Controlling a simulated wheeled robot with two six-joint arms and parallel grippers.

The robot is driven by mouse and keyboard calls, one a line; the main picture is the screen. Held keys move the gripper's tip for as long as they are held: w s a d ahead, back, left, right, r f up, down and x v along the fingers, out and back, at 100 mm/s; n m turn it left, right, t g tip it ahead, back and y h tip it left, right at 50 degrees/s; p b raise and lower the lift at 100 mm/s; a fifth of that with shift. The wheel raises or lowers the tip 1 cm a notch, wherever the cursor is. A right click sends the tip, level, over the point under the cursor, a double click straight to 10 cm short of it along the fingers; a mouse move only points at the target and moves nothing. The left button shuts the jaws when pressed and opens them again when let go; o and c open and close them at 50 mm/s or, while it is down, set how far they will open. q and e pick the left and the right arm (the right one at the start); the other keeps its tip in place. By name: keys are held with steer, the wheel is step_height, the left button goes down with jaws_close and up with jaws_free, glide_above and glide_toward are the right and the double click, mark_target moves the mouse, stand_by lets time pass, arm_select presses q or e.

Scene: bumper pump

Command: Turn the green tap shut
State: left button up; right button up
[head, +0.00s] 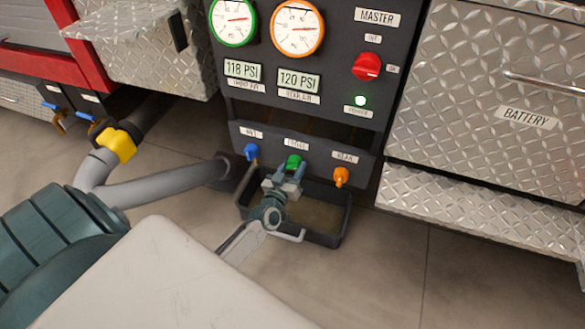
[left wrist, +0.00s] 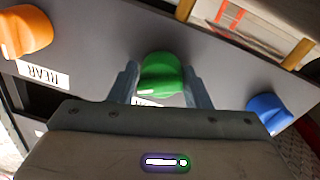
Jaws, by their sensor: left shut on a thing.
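The green tap (head: 293,161) sits in the middle of the lower panel, between a blue tap (head: 251,151) and an orange tap (head: 341,176). My left gripper (head: 288,172) reaches it from below, with one finger on each side. In the left wrist view the green tap (left wrist: 161,74) is between the two fingers (left wrist: 162,84), which are shut on it. The lower part of the tap is hidden by the gripper body. My right gripper is not in view.
A dark open tray (head: 325,237) stands on the floor below the taps. Gauges, PSI displays and a red master knob (head: 366,67) are above. A metal battery cabinet (head: 480,110) stands at the right. A yellow-collared pipe (head: 116,146) is at the left.

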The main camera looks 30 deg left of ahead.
arm_select(q)
steer(key=n, duration=0.6)
steer(key=shift+n+y, duration=0.3)
steer(key=shift+n, duration=0.1)
steer(key=n, duration=0.5)
steer(key=shift+s+f+n+y+b, duration=0.1)
steer(key=shift+n+y+b, duration=0.2)
steer(key=shift+n+y, duration=0.1)
steer(key=o, duration=0.9)
steer(key=p+v, duration=0.1)
steer(key=v, duration=0.9)
steer(key=shift+s+p, duration=0.3)
steer(key=shift+s, duration=0.05)
steer(key=shift+d, duration=0.1)
